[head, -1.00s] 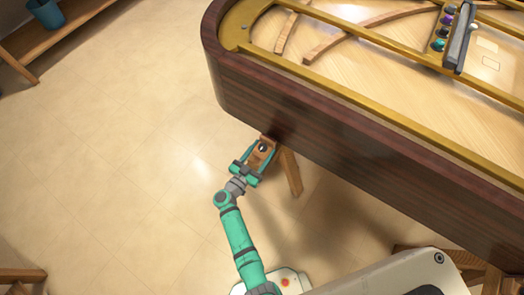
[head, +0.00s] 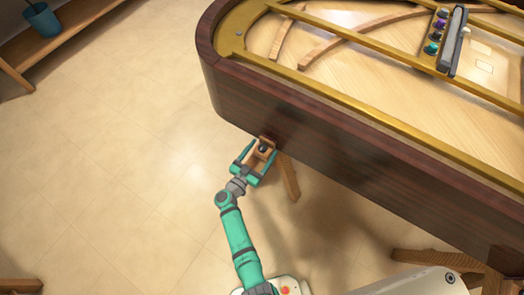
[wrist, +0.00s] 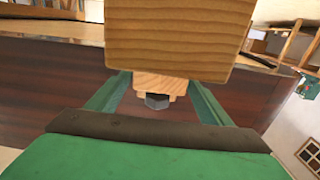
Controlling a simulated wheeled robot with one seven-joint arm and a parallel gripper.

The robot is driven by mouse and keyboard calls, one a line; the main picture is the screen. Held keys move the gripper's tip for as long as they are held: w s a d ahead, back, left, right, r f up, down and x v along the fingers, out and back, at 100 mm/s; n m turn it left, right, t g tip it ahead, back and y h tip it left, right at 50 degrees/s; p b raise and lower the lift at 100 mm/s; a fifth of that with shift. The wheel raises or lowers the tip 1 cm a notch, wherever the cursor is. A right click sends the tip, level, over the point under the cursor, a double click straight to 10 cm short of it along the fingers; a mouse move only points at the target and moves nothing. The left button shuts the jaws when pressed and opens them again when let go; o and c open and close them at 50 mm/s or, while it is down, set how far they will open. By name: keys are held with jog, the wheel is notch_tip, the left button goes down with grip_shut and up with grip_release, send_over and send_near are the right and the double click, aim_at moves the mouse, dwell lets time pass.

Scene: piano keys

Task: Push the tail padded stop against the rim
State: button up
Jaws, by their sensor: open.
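The tail padded stop appears as a small wooden piece with a dark knob (head: 263,150) at the outer face of the piano's dark wood rim (head: 310,135). My green gripper (head: 264,147) is open, with one finger on each side of the piece. In the wrist view a big wooden block (wrist: 180,40) fills the top middle, with a smaller wooden part and a dark hexagonal end below it, between my open fingers (wrist: 160,84). The block hides the fingertips' surroundings. I cannot tell whether the fingers touch the wood or whether the stop meets the rim.
A wooden leg (head: 288,178) stands under the piano, close to the right of my gripper. A bench with a blue pot (head: 42,19) is at the upper left. The tiled floor (head: 120,160) left of my arm is clear.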

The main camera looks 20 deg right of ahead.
jog(key=v, duration=1)
jog(key=shift+s+a, duration=0.3)
jog(key=shift+s, duration=0.15)
jog(key=s+a+r+n+t+y, duration=0.1)
jog(key=s+r+n+y, duration=0.2)
jog(key=s+r, duration=0.4)
jog(key=s+a+r+n+t+y, duration=0.1)
jog(key=s+r+y, duration=0.4)
jog(key=s, duration=0.8)
jog(key=s+a+r+n+t+y, duration=0.1)
jog(key=s+a+r+n+y, duration=0.2)
jog(key=s+r, duration=0.6)
jog(key=shift+s+a+r+n+y, duration=0.3)
jog(key=shift+s+n+y, duration=0.35)
jog(key=shift+n+y, duration=0.5)
